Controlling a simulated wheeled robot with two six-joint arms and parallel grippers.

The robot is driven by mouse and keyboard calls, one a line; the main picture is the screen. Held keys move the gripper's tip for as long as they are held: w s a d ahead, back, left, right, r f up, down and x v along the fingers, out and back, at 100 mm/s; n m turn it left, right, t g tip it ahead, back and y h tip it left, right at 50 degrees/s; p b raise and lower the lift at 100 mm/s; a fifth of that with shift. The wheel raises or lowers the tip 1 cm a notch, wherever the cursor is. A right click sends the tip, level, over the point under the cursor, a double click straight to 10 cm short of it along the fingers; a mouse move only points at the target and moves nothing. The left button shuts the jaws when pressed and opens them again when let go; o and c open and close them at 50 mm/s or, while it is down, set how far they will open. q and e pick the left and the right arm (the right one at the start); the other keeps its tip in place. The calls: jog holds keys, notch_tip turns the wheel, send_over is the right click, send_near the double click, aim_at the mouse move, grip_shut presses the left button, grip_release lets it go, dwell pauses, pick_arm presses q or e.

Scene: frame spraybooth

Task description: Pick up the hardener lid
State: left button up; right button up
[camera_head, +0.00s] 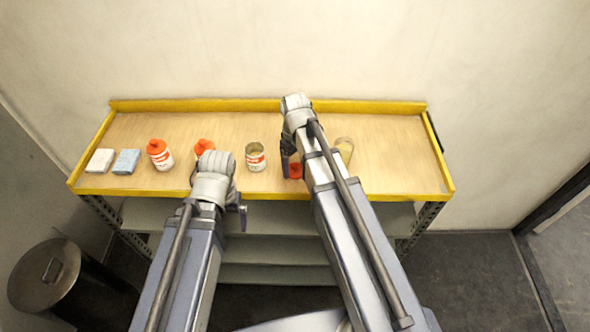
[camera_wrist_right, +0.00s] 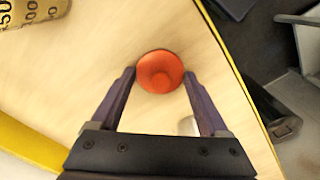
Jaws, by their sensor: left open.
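The round orange-red lid (camera_wrist_right: 160,72) is between the two fingertips of my right gripper (camera_wrist_right: 160,75) in the right wrist view. The fingertips are at its opposite sides; I cannot tell whether they press on it. In the head view the lid (camera_head: 296,171) shows beside a dark finger of my right gripper (camera_head: 287,168), near the table's front edge. My left gripper (camera_head: 241,215) is open in front of the table's front edge, mostly hidden behind its wrist.
An open can (camera_head: 256,157) stands left of the lid. Left of it are two red-topped containers (camera_head: 160,155) (camera_head: 204,147), one partly hidden by my left arm, plus blue (camera_head: 126,161) and white (camera_head: 100,160) blocks. The table's right end is clear.

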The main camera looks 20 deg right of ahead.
jog(key=c, duration=0.8)
pick_arm(q)
jog(key=shift+r, duration=0.1)
pick_arm(e)
jog(key=shift+c, duration=0.2)
